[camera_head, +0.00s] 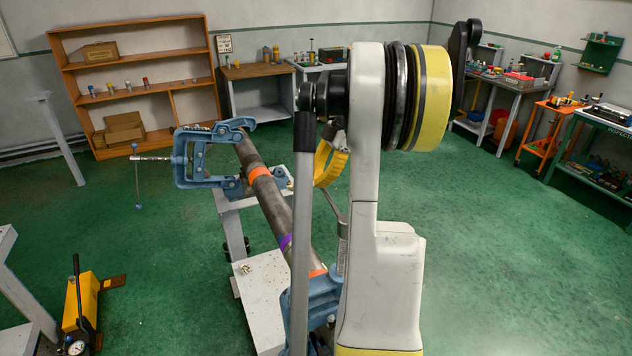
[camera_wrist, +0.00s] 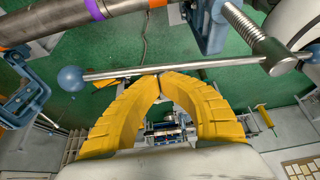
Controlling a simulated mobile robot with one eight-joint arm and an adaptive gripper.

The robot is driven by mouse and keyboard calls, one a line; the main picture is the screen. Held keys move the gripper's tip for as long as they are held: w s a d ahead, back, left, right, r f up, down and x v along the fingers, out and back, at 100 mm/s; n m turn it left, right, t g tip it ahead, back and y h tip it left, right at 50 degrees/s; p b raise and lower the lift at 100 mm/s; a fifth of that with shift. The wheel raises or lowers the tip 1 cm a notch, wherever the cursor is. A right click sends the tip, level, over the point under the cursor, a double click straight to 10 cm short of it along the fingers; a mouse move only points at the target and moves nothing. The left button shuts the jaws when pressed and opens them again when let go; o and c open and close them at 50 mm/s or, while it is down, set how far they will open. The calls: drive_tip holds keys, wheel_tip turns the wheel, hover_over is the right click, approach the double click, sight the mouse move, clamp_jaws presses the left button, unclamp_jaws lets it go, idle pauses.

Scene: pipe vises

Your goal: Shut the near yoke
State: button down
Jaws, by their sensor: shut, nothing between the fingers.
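My gripper (camera_wrist: 160,77) has its yellow fingers shut with tips together and nothing between them. The tips are close to a steel handle bar with a blue ball end (camera_wrist: 71,78); I cannot tell whether they touch it. The bar passes through the threaded screw (camera_wrist: 255,32) of the near yoke (camera_wrist: 207,22), a blue frame at top right in the wrist view. In the head view the near vise (camera_head: 318,292) is largely hidden behind my arm, so the yoke's angle is unclear. The pipe (camera_head: 268,195) runs from it to the far vise.
The far vise's blue yoke (camera_head: 186,158) is swung out to the left, its handle (camera_head: 137,178) hanging. A yellow pump (camera_head: 80,303) stands on the floor at lower left. Shelves (camera_head: 135,75) and benches line the walls. The green floor at right is clear.

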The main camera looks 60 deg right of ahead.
drive_tip(key=v, duration=1.2)
drive_tip(key=shift+d, duration=0.1)
